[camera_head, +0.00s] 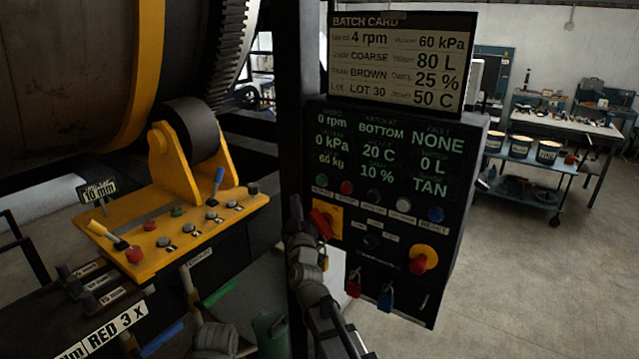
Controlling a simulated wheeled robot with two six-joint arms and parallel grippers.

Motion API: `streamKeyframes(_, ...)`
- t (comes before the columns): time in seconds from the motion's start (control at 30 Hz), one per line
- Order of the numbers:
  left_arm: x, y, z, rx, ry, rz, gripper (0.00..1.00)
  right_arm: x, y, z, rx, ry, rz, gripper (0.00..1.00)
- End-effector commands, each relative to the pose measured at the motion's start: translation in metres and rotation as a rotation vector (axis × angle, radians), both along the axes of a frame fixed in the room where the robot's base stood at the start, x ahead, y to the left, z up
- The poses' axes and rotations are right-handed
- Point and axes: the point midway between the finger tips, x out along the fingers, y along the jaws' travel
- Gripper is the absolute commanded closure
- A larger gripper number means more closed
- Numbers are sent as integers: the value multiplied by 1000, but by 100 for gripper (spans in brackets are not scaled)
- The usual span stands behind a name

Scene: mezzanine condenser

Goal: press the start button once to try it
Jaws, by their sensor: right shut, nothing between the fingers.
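A dark control panel (382,220) stands right of centre, with a lit readout on its upper half. A row of buttons runs below the readout: a green button (321,181) at the left end, then a red button (346,187), a black one, a white button (404,204) and a blue button (435,214). Their small labels are mostly too blurred to read, so I cannot confirm which says start. My right gripper (296,207) is shut and empty, upright at the panel's left edge, below and left of the green button. Contact is not clear. My left gripper is not in view.
A red rotary switch (323,223) on a yellow plate is close beside my right gripper. A red-and-yellow knob (422,260) and hanging padlocks (386,297) sit lower. A yellow console (180,228) with levers stands left, under a large drum (60,80).

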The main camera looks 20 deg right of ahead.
Motion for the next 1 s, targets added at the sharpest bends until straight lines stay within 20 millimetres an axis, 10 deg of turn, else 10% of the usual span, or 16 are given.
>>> streamKeyframes(1.0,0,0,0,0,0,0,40,53,-68,0,0,1,0,100)
